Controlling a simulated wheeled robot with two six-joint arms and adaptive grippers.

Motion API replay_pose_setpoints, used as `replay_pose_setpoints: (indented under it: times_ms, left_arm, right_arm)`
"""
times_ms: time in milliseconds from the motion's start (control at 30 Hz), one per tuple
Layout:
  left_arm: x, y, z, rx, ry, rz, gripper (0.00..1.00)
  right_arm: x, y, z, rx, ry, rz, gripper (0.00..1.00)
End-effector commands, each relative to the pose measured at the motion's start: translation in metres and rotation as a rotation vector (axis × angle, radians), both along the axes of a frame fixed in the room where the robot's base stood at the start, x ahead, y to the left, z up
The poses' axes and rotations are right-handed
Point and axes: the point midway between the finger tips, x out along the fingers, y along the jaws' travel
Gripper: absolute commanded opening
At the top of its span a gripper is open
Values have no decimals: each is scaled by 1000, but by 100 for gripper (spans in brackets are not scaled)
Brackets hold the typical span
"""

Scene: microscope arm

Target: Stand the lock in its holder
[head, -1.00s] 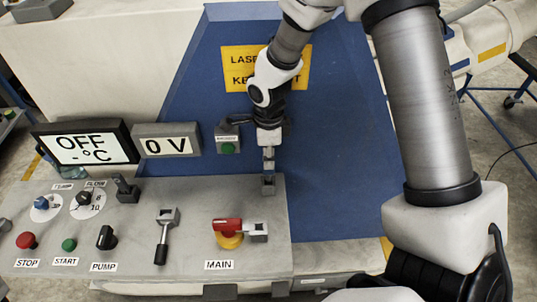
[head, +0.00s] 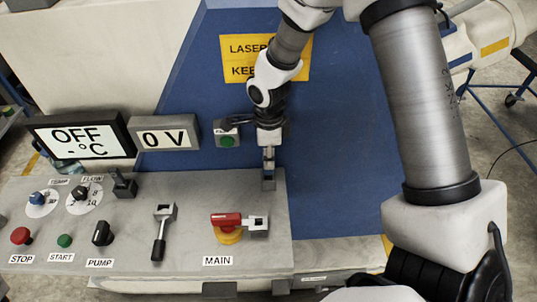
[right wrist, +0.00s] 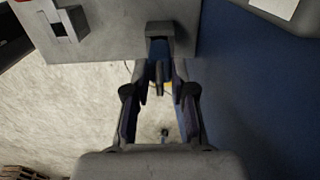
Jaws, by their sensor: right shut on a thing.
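My right gripper (head: 268,158) points down at the back right of the grey control panel, shut on the lock. Little of the lock (right wrist: 159,72) shows: a dark, narrow piece between the fingertips in the right wrist view. The holder (head: 268,183), a small grey upright socket, stands on the panel directly below the fingertips. It also shows in the right wrist view (right wrist: 160,30), just ahead of the fingers (right wrist: 159,80). The fingertips and the holder overlap in the head view, so I cannot tell how far the lock is inside. My left gripper is not in view.
The red MAIN switch (head: 226,219) with a grey hasp beside it lies left of and nearer than the holder. A black-handled lever (head: 160,246) is farther left. Displays (head: 78,141) stand behind the panel. A blue surface (head: 335,180) lies right of the holder.

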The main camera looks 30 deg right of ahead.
Motion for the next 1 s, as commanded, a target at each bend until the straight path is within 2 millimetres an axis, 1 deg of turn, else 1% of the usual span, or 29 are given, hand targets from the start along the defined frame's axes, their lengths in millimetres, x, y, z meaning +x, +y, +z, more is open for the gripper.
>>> replay_pose_setpoints:
  times_ms: [667,700,767,1000]
  left_arm:
    - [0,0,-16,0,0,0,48]
    - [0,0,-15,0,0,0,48]
    - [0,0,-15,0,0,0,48]
    - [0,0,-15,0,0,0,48]
  right_arm:
    - [0,0,-18,0,0,0,0]
    - [0,0,-17,0,0,0,31]
    - [0,0,-17,0,0,0,53]
    - [0,0,-17,0,0,0,54]
